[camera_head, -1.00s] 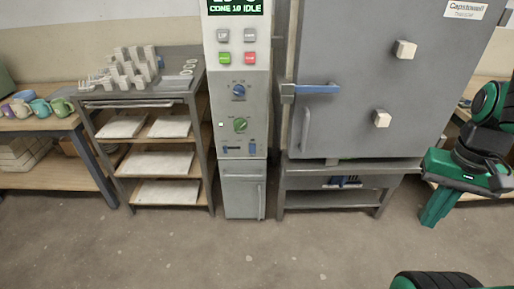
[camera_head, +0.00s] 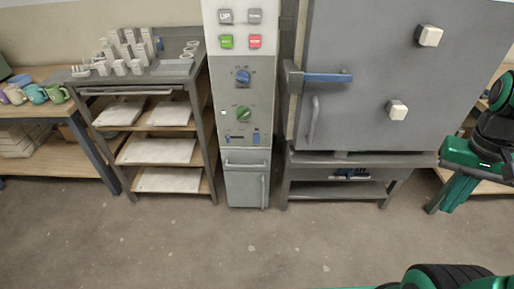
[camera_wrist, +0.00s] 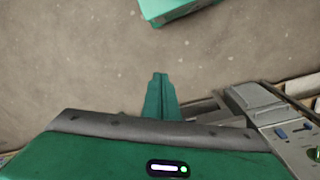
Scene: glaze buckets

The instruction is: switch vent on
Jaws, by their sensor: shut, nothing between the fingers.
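The grey control panel (camera_head: 240,75) stands upright in the middle of the head view. It carries a blue knob (camera_head: 243,77), a green knob (camera_head: 243,114), a small slider (camera_head: 236,138) and a blue switch (camera_head: 256,138). The labels are too small to read, so I cannot tell which control is the vent. Part of the panel also shows at the lower right of the wrist view (camera_wrist: 277,118). My gripper (camera_head: 438,208) is shut and empty at the right of the head view, well away from the panel. Its fingers also show in the wrist view (camera_wrist: 160,80), pointing over bare floor.
A grey kiln (camera_head: 375,75) with a blue-handled latch (camera_head: 327,78) stands between the panel and my gripper. A shelf cart (camera_head: 160,91) with slabs and small blocks is left of the panel. A bench with mugs (camera_head: 38,94) is farther left. The floor in front is clear.

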